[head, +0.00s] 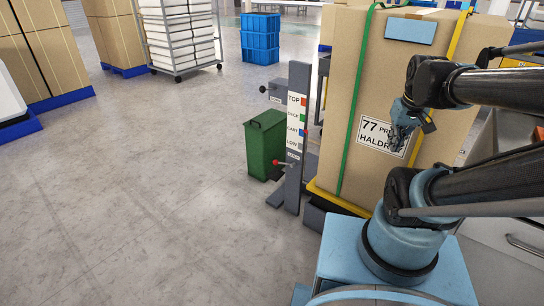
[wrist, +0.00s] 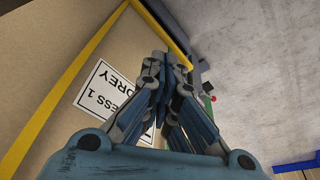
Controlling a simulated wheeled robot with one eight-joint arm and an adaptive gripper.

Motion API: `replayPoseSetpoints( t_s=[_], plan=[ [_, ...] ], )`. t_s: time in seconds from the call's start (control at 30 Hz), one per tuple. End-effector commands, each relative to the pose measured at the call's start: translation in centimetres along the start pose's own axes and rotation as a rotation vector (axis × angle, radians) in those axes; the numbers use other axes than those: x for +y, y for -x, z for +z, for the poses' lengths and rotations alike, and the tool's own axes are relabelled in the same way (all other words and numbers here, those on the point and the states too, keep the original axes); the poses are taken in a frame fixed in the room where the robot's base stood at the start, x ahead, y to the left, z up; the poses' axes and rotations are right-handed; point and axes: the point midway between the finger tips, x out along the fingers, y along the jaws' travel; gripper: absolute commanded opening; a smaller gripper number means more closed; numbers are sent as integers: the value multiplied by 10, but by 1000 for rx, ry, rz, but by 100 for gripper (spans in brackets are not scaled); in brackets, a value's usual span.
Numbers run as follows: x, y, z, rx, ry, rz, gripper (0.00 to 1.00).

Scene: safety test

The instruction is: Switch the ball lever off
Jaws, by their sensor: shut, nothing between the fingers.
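A grey post (head: 293,192) stands on the floor left of the big carton, with a label strip reading TOP, DECK, CART, LOW. A lever with a red ball (head: 276,163) sticks out left from its lower part, and one with a dark ball (head: 263,89) from its upper part. I cannot tell which is the ball lever or how either is set. My gripper (head: 396,140) is shut and empty in front of the carton's label, right of the post and apart from it. In the wrist view, my gripper (wrist: 166,58) points toward the carton's edge; a small red knob (wrist: 213,98) shows beyond it.
The tall carton (head: 350,90), with green and yellow straps, stands on a yellow-edged base close to the post. A green bin (head: 264,145) stands directly behind and left of the post. Blue crates (head: 260,40) and a wheeled rack (head: 178,35) are farther back. The left floor is clear.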

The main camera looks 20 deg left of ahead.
Motion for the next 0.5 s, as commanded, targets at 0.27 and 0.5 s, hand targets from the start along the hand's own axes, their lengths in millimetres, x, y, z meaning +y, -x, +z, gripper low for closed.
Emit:
replayPoseSetpoints(
  t_s=[0.27, 0.5],
  plan=[
    [-37, 14, -98, 74, 242, -31, 0],
    [-88, 13, -179, 141, 446, -57, 0]
  ],
)
